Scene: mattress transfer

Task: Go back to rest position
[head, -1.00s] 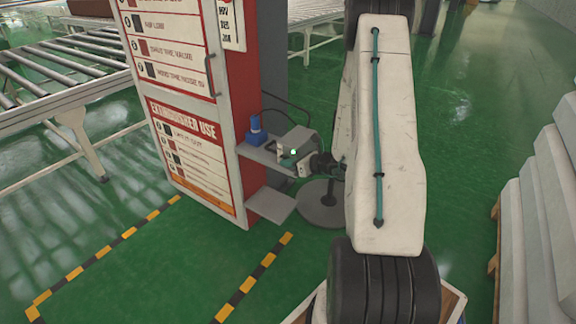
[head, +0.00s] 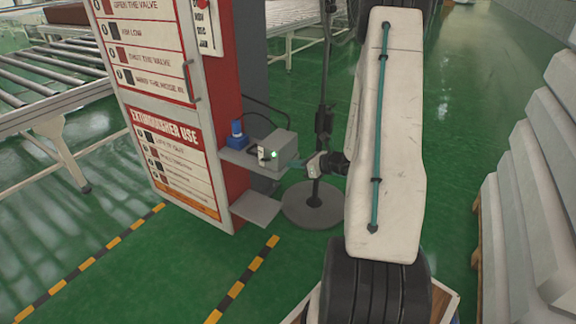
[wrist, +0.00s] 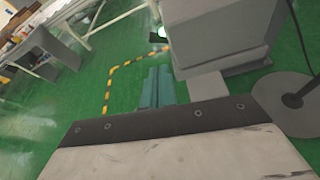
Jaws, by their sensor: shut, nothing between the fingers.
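My gripper (head: 294,164) is shut and empty, just right of the grey box in the head view. Its teal fingers (wrist: 157,84) lie together in the wrist view, over green floor. My large white arm link fills the middle right of the head view and hides what is behind it.
A grey box (head: 287,145) with a lit green light and a blue object (head: 237,135) sit on a shelf of the red and white extinguisher cabinet (head: 180,180). A round stand base (head: 313,213) is close by. Stacked pale mattresses (head: 540,200) stand right. A roller conveyor (head: 50,100) is at left.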

